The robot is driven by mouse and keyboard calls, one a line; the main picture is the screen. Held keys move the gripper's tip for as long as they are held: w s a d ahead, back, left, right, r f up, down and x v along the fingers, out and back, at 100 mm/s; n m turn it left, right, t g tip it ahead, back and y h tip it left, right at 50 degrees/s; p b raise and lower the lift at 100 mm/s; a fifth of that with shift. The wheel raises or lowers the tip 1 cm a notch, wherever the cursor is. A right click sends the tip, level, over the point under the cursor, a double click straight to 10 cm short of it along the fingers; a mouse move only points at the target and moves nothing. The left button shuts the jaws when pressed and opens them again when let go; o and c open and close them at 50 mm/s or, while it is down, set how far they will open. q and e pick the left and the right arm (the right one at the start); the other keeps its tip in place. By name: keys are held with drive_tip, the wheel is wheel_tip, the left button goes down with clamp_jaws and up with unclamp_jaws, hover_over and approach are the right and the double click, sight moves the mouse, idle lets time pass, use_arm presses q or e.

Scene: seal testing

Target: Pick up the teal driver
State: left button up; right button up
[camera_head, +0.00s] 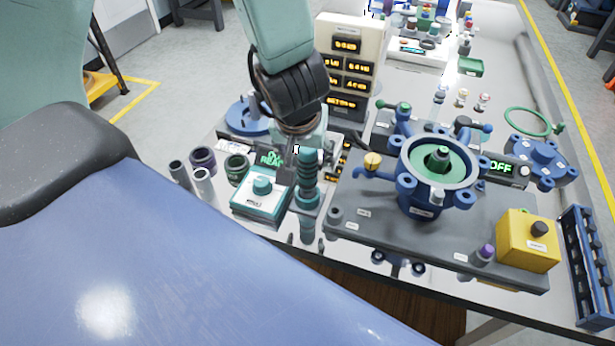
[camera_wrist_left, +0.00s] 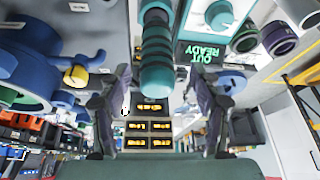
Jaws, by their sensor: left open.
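The teal driver (camera_head: 308,178) stands upright near the front edge of the bench, with a ribbed teal handle and a wider collar below. In the left wrist view its handle (camera_wrist_left: 157,50) fills the top middle. My left gripper (camera_head: 300,150) is at the top of the driver. In the left wrist view my left gripper's two fingers (camera_wrist_left: 158,75) are apart, one to each side of the handle's end, with gaps visible between them and the handle. My right gripper is in neither view.
A teal box with a knob (camera_head: 262,187) stands close left of the driver. A grey plate (camera_head: 390,230) with a blue valve body (camera_head: 425,195) lies to the right. A yellow box (camera_head: 528,240) is farther right. A display tower (camera_head: 350,60) stands behind.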

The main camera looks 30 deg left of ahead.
sight(308, 176)
use_arm(q)
drive_tip(key=shift+w+d+f+b, duration=0.15)
drive_tip(key=shift+f+b, duration=0.2)
drive_tip(key=shift+f, duration=0.3)
drive_tip(key=shift+b+x, duration=0.55)
drive_tip(key=shift+x, duration=0.6)
drive_tip(key=shift+w+f, duration=0.1)
drive_tip(key=shift+w, duration=0.2)
drive_tip(key=shift+s, duration=0.1)
drive_tip(key=shift+s+r, duration=0.2)
drive_tip(key=shift+r, duration=0.05)
drive_tip(key=shift+c, duration=1.4)
drive_tip(key=shift+w+f, duration=0.15)
drive_tip(key=shift+w, duration=0.15)
drive_tip(key=c, duration=0.4)
drive_tip(key=shift+s, duration=0.1)
clamp_jaws()
